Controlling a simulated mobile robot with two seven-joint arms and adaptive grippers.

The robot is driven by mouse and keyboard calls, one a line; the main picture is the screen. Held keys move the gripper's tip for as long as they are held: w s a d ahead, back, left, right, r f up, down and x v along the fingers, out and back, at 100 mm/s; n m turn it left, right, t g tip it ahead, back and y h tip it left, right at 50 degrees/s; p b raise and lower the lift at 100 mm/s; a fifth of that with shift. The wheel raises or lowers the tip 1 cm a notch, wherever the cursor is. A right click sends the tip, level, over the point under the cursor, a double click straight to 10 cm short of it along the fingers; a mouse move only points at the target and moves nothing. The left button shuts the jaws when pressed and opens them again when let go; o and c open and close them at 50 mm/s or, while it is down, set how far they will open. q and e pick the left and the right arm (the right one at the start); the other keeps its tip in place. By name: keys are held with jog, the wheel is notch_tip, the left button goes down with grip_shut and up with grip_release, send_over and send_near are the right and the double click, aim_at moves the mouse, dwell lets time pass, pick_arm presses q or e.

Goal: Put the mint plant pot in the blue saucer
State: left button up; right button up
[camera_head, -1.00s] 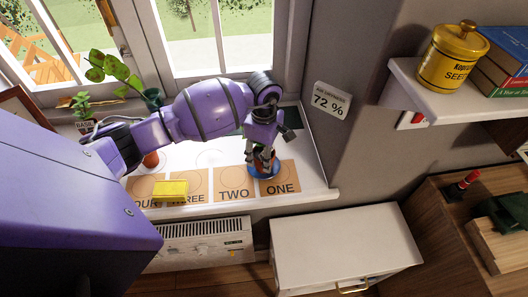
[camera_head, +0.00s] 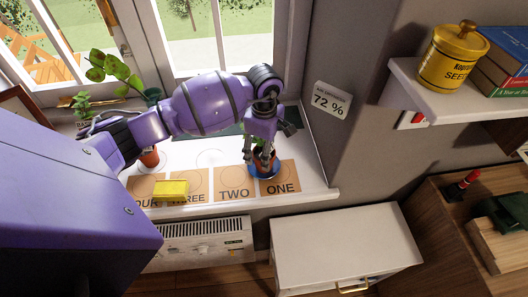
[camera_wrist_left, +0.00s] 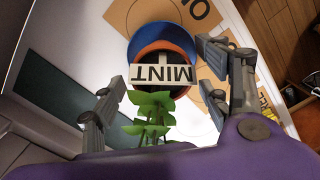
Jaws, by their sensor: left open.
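The mint plant pot (camera_head: 265,160) is an orange pot with green leaves and a MINT label. It shows in the left wrist view (camera_wrist_left: 163,72). It stands upright and appears to sit in the blue saucer (camera_head: 264,174), whose rim shows past the pot in the left wrist view (camera_wrist_left: 168,30). The saucer is on the card marked ONE on the windowsill. My left gripper (camera_head: 262,154) is open just above the pot. In the left wrist view its fingers (camera_wrist_left: 160,68) are spread wide on either side, apart from the pot. My right gripper is not in view.
Cards marked TWO (camera_head: 235,190) and others line the sill (camera_head: 315,160) to the left. A yellow block (camera_head: 171,189) lies on the cards. Another orange pot (camera_head: 150,158) is under my arm. The wall and humidity sign (camera_head: 331,100) stand at right.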

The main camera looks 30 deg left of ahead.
pick_arm(q)
notch_tip(320, 180, up, 10)
jog(key=r, duration=0.1)
jog(key=s+d+f+n+g+h, duration=0.1)
jog(key=s+d+f+h, duration=0.35)
jog(key=d, duration=0.45)
jog(key=s+d+f+n+g+h, duration=0.1)
jog(key=s+d+f+n+h, duration=0.2)
jog(key=s+d, duration=0.45)
jog(key=s+d+r+n+t+h, duration=0.1)
jog(key=d+r+n+t+h, duration=0.45)
jog(key=d+n+h, duration=0.45)
jog(key=s+a+f+n+t+y, duration=0.1)
jog(key=a+f+n+t+y, duration=0.6)
jog(key=n, duration=0.7)
jog(key=s+a+f+n+t+y, duration=0.1)
jog(key=a+f+n+t+y, duration=0.45)
jog(key=a+n, duration=0.55)
jog(key=s+a+f+n+g+y, duration=0.1)
jog(key=s+f+n+g, duration=0.3)
jog(key=s, duration=0.5)
jog(key=s+a+f+n+g+y, duration=0.2)
jog(key=s+f+n+g+y, duration=0.2)
jog(key=s+f+n, duration=0.5)
jog(key=shift+s+f, duration=0.15)
jog(key=shift+s, duration=0.45)
